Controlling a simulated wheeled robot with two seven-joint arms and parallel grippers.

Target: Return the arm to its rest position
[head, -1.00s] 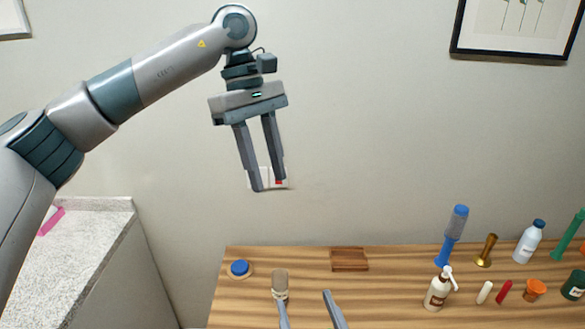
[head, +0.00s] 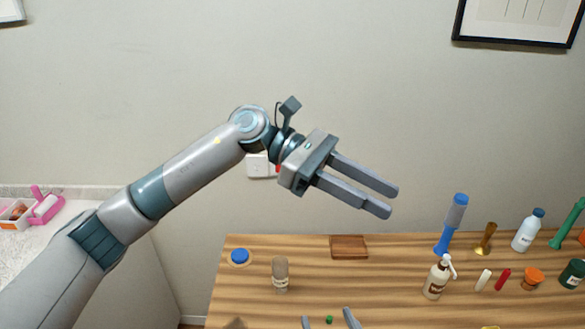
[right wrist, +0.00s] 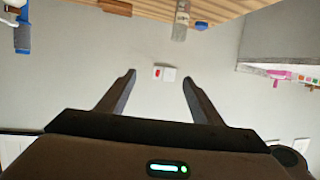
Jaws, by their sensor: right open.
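My left arm crosses the head view from the left. My left gripper (head: 390,201) hangs in the air in front of the wall, above the wooden table (head: 400,255), its two fingers apart, pointing right and slightly down, with nothing between them. My right gripper (head: 328,318) shows only as fingertips at the bottom edge of the head view, over the table. In the right wrist view my right gripper (right wrist: 159,77) is open and empty, with the wall and a socket plate seen between and beyond its fingers.
The table's back left holds a blue disc (head: 239,256), a jar (head: 280,275) and a wooden block (head: 349,247). A side counter (head: 110,195) is at the left.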

